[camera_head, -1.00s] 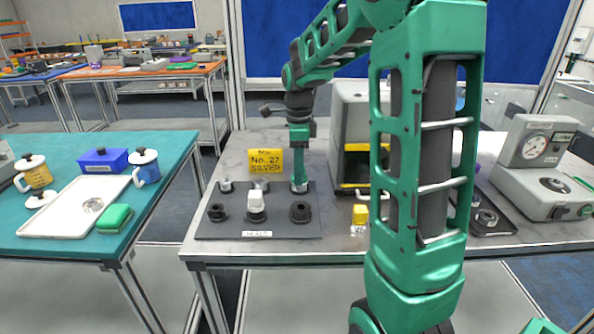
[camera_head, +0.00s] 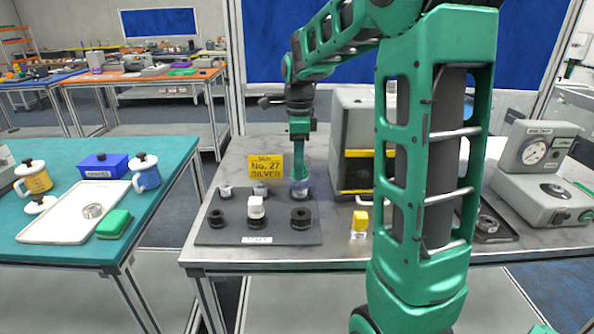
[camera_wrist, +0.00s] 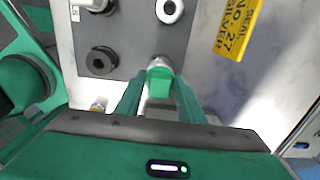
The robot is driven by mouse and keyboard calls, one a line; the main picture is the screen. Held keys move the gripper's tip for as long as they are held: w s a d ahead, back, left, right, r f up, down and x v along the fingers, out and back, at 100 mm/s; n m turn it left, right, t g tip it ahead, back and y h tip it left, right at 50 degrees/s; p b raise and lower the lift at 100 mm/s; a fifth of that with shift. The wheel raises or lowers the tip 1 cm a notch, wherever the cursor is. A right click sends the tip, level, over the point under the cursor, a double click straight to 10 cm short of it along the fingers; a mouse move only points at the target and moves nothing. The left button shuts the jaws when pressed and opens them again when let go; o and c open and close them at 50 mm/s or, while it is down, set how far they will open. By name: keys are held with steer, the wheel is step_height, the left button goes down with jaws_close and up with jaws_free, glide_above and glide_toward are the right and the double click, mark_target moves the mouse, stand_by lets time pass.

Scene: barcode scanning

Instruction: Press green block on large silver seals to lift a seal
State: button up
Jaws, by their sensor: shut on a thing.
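My gripper (camera_head: 300,180) reaches down to the back right corner of the dark seals tray (camera_head: 238,237). In the wrist view my gripper (camera_wrist: 158,98) is shut on a green block (camera_wrist: 160,92). A silver seal (camera_wrist: 159,64) shows at the block's far end; its head-view part (camera_head: 300,191) is at the tray's back right place. I cannot tell whether it is clear of the tray. Two other silver seals (camera_head: 226,192) (camera_head: 261,189) stand in the back row. The middle one shows as a pale ring (camera_wrist: 170,10) in the wrist view.
Black seals (camera_head: 217,219) (camera_head: 300,217) stand in the front row, with a white block (camera_head: 256,208) on the middle one. The yellow sign (camera_head: 265,167) stands close behind. A yellow block (camera_head: 360,218) is right of the tray; a grey machine (camera_head: 352,130) stands behind.

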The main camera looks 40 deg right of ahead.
steer(key=shift+r, duration=1.75)
